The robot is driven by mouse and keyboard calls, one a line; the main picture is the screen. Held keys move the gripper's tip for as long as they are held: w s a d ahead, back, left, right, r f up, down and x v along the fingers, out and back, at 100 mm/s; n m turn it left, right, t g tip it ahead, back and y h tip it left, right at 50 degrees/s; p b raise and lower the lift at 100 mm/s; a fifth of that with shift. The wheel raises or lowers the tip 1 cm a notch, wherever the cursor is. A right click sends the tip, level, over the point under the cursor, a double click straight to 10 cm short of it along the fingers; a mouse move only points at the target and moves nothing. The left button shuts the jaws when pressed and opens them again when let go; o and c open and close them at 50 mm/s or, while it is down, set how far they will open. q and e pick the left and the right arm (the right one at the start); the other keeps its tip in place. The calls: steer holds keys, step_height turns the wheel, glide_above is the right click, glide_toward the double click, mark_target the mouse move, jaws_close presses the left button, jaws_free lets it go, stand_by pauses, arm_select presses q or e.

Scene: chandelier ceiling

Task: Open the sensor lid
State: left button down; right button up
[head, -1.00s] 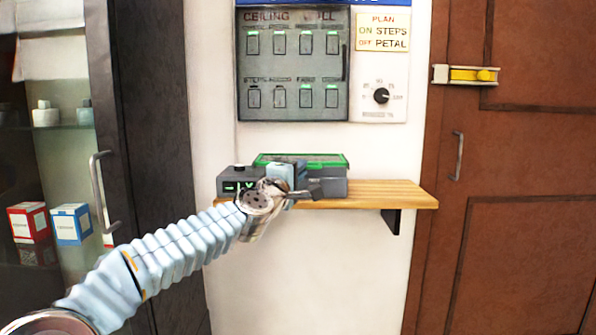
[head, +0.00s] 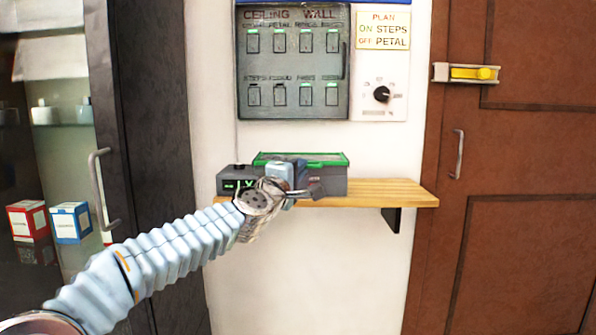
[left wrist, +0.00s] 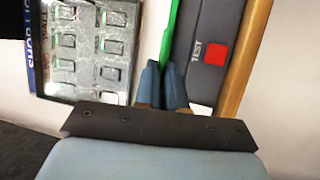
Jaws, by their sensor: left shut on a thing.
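The sensor is a dark grey box (head: 334,187) on the wooden shelf, with a green-rimmed lid (head: 325,160) on top. The lid looks down or nearly so. My left gripper (head: 299,169) is at the box's front left and covers part of it. In the left wrist view, its blue fingers (left wrist: 163,86) are close together at the lid's green edge (left wrist: 168,45), shut on it; the exact contact is hard to see. The grey box also shows there (left wrist: 208,30), with a red button (left wrist: 216,54) marked TEST. My right gripper is not in view.
A small black display unit (head: 238,181) stands left of the sensor. The wooden shelf (head: 390,191) is clear at its right end. A grey switch panel (head: 293,62) and a dial (head: 381,94) are on the wall above. A glass cabinet is left; a brown door (head: 530,150) is right.

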arm_select(q)
steer(key=s+b, duration=0.2)
steer(key=s, duration=0.8)
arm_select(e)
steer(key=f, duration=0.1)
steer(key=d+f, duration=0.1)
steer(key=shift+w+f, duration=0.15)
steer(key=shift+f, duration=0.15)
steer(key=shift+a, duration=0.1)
arm_select(q)
steer(key=c, duration=1.2)
jaws_free()
steer(key=shift+c, duration=0.2)
steer(key=shift+s, duration=0.1)
steer(key=b+v, duration=0.3)
steer(key=v, duration=1)
steer(key=shift+s+a, duration=0.15)
steer(key=shift+s, duration=0.15)
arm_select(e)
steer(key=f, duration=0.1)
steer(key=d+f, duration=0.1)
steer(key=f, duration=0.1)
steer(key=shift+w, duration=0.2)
